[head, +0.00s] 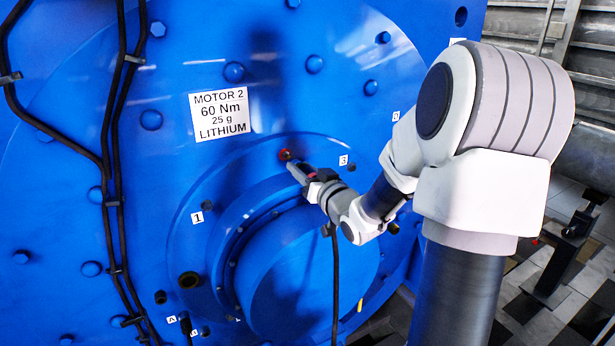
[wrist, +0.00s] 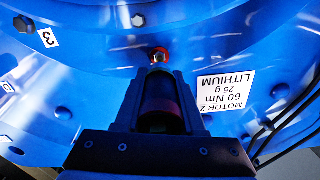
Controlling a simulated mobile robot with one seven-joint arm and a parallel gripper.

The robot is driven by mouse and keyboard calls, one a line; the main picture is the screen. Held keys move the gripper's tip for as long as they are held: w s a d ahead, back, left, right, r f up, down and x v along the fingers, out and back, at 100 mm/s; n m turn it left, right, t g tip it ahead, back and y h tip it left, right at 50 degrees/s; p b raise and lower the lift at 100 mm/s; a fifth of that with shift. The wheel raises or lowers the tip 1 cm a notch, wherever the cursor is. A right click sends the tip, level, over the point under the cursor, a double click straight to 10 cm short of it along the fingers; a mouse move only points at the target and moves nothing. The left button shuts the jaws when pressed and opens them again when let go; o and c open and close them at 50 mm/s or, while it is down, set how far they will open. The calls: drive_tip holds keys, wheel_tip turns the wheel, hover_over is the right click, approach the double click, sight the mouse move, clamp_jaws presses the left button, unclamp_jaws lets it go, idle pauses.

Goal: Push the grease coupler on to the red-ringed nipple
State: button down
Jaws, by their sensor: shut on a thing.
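The red-ringed nipple (head: 285,155) sits on the blue motor face, below the white label and left of the "3" tag. It also shows in the wrist view (wrist: 159,56), just beyond my fingertips. My gripper (head: 306,176) is shut on the grease coupler (wrist: 160,110), a dark cylinder with a reddish band between the fingers. In the head view the coupler's grey front end (head: 294,168) points at the nipple and lies very near it. I cannot tell whether they touch.
The blue motor cover (head: 230,130) carries several bolts and the "MOTOR 2" label (head: 221,115). A dark hose (head: 335,280) hangs below my gripper. Black cables (head: 112,130) run down the left. A dark stand (head: 572,235) is on the tiled floor at right.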

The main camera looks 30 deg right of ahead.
sight(289, 158)
drive_tip(key=shift+w, duration=1.05)
drive_tip(key=shift+w+b, duration=1.15)
drive_tip(key=shift+w, duration=0.4)
idle(1.4)
drive_tip(key=shift+c, duration=2.1)
unclamp_jaws()
drive_tip(key=s+b, duration=0.1)
drive_tip(key=s, duration=1.6)
drive_tip(key=shift+s+d, duration=0.15)
drive_tip(key=shift+d, duration=0.1)
